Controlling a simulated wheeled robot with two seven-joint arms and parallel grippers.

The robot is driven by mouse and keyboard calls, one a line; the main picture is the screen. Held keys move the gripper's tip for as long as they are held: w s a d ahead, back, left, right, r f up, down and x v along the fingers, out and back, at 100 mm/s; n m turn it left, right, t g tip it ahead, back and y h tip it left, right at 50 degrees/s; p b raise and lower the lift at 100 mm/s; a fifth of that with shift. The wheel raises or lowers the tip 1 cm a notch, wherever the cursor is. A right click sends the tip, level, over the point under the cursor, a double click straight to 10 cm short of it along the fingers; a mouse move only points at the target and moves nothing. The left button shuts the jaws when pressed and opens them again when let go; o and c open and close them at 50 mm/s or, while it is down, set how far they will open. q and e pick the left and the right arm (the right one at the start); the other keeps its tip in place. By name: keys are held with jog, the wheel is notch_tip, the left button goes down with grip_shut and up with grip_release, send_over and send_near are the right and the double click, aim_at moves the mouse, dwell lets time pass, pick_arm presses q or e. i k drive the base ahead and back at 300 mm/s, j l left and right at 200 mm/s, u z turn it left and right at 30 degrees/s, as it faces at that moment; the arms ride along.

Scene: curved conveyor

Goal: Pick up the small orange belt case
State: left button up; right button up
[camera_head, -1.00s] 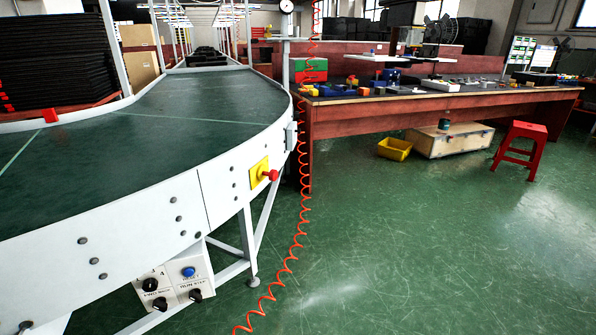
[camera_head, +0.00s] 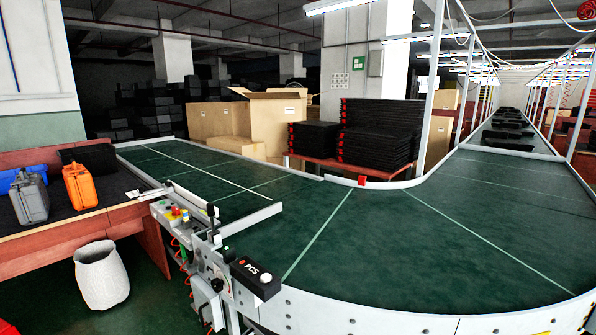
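A small orange case (camera_head: 80,187) stands upright on the dark-topped workbench (camera_head: 128,209) at the left of the head view. A grey case (camera_head: 30,199) stands to its left, and a blue case (camera_head: 12,178) is behind that at the picture's left edge. A black item (camera_head: 90,157) lies behind the orange case. Neither of my grippers shows in the view.
The curved green conveyor (camera_head: 400,240) fills the right and middle, with a PCS control box (camera_head: 255,279) at its near edge. A white bin (camera_head: 101,275) stands on the floor below the bench. Cardboard boxes (camera_head: 272,120) and stacked black trays (camera_head: 378,133) are behind the belt.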

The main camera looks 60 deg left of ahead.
aim_at(79, 181)
jog(key=u, duration=3.45)
